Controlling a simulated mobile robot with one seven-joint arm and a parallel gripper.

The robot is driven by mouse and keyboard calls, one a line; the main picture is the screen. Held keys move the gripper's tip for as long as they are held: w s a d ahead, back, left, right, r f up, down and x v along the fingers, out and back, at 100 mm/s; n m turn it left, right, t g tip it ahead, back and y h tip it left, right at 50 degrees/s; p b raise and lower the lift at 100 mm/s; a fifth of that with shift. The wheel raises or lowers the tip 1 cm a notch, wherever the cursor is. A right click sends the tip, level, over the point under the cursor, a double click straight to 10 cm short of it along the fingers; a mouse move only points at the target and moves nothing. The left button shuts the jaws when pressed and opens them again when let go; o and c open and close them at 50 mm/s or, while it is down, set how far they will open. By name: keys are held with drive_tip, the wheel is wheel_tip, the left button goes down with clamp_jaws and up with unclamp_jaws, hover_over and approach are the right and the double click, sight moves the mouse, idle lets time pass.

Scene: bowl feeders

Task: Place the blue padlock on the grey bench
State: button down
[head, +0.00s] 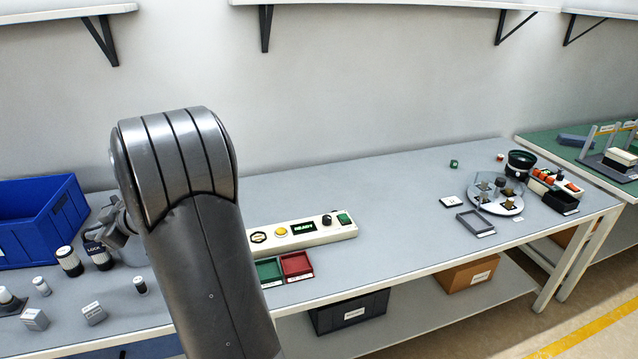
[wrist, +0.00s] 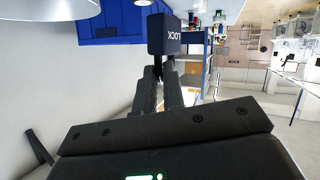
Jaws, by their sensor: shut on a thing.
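The padlock (head: 97,256) is dark blue with white LOCK lettering. It hangs from my gripper (head: 113,226) at the left of the head view, over the left part of the grey bench (head: 400,190). In the wrist view the padlock (wrist: 163,35) sits at the tips of my gripper's fingers (wrist: 167,72), which are shut on its upper end. My arm hides part of the gripper and the bench behind it in the head view. I cannot tell whether the padlock's lower end touches the bench top.
A blue crate (head: 62,221) stands behind the padlock at left. A black-and-white cylinder (head: 68,262) is close beside it. Several small weights or blocks (head: 94,314) lie in front. A control box (head: 318,231) and small green and red trays (head: 297,265) are right of my arm. The bench's middle is clear.

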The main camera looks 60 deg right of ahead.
wheel_tip(320, 180, up, 7)
drive_tip(key=s+d+m+g+h, duration=0.15)
drive_tip(key=d+m+h, duration=0.85)
drive_tip(key=d, duration=2.3)
drive_tip(key=s+d+m+g+h, duration=0.45)
drive_tip(key=s+d, duration=0.55)
drive_tip(key=d, duration=0.4)
drive_tip(key=s+d+m+g+h, duration=0.45)
drive_tip(key=s+d, duration=0.55)
drive_tip(key=d, duration=0.3)
wheel_tip(320, 180, down, 15)
drive_tip(key=s+y, duration=0.1)
drive_tip(key=shift+m, duration=0.4)
drive_tip(key=shift+w+a+f, duration=0.2)
drive_tip(key=shift+w+f, duration=2.55)
drive_tip(key=shift+w, duration=0.2)
drive_tip(key=shift+w+a+f, duration=0.2)
drive_tip(key=shift+w+f, duration=2.5)
drive_tip(key=shift+w, duration=0.2)
